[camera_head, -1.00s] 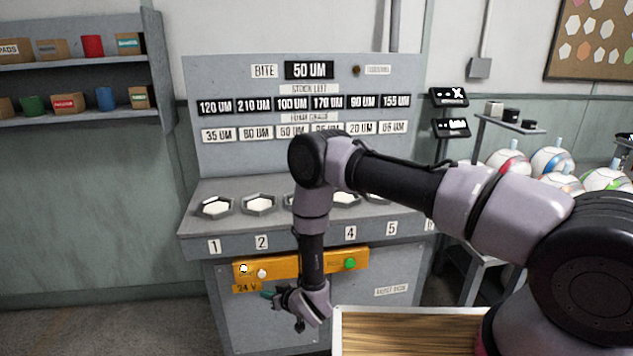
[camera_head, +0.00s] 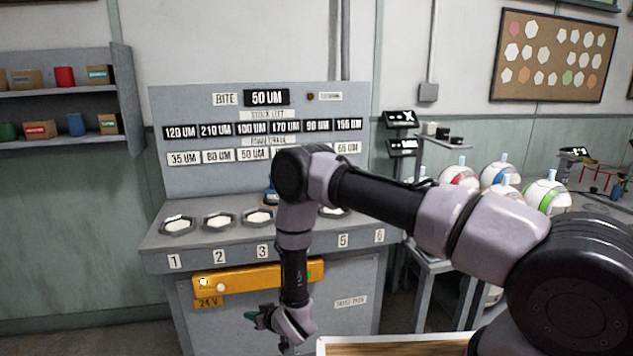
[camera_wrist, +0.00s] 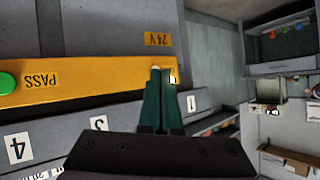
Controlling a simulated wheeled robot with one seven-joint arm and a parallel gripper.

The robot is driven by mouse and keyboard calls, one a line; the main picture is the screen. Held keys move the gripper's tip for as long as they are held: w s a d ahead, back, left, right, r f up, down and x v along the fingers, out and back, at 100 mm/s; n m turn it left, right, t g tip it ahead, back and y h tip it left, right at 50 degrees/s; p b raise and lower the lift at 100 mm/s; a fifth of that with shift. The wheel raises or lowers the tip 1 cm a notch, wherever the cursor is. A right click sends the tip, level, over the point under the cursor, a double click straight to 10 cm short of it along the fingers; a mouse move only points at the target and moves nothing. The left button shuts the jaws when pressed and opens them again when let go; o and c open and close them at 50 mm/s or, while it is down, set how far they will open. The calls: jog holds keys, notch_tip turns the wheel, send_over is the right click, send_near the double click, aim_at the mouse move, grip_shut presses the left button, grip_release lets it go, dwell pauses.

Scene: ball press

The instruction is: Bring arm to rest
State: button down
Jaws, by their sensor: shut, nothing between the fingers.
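My arm reaches in from the right in the head view, bent at the elbow, with its forearm hanging down in front of the grey press console (camera_head: 165,245). My gripper (camera_head: 252,317) is at the lower end, below the yellow button bar (camera_head: 240,279). In the wrist view the green fingers of my gripper (camera_wrist: 158,72) are together with nothing between them. Their tips overlap the yellow bar (camera_wrist: 100,78) in the picture, near the white button; contact cannot be told. The green button beside the PASS label (camera_wrist: 8,83) is in the wrist view.
Numbered hexagonal dishes (camera_head: 178,225) line the console top, some hidden behind my arm. A wood-topped surface (camera_head: 385,346) stands at the bottom front. A stand with several balls (camera_head: 500,175) is on the right. A wall shelf (camera_head: 60,90) is at the left. Floor at the lower left is clear.

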jog(key=w+d+r+m+t+h, duration=0.1)
jog(key=w+d+r+m, duration=0.15)
jog(key=w+r, duration=0.6)
jog(key=w+d+r+m+h, duration=0.1)
jog(key=w+d+r, duration=0.35)
jog(key=r, duration=0.75)
jog(key=w+d+r+m+h, duration=0.1)
jog(key=d+r+h, duration=0.1)
jog(key=d+r, duration=0.7)
jog(key=w+d+r+m+h, duration=0.1)
jog(key=d+r, duration=0.4)
jog(key=r, duration=0.7)
jog(key=s+d+r+m+h, duration=0.1)
jog(key=s+d+r, duration=0.4)
jog(key=d+r, duration=0.2)
jog(key=s+d+r+m+h, duration=0.1)
jog(key=s+d+r+m, duration=0.1)
jog(key=s+d+r, duration=0.5)
jog(key=s+d+r+m, duration=0.1)
jog(key=s+d+r, duration=0.1)
jog(key=s, duration=0.5)
jog(key=s+d+r+m+g, duration=0.1)
jog(key=s+d+r, duration=0.1)
jog(key=s+d, duration=0.2)
jog(key=s+d+r+m, duration=0.1)
jog(key=s+d+r, duration=0.1)
jog(key=s, duration=0.8)
jog(key=shift+s+d+g, duration=0.15)
jog(key=shift+d+g, duration=0.25)
jog(key=shift+d, duration=0.3)
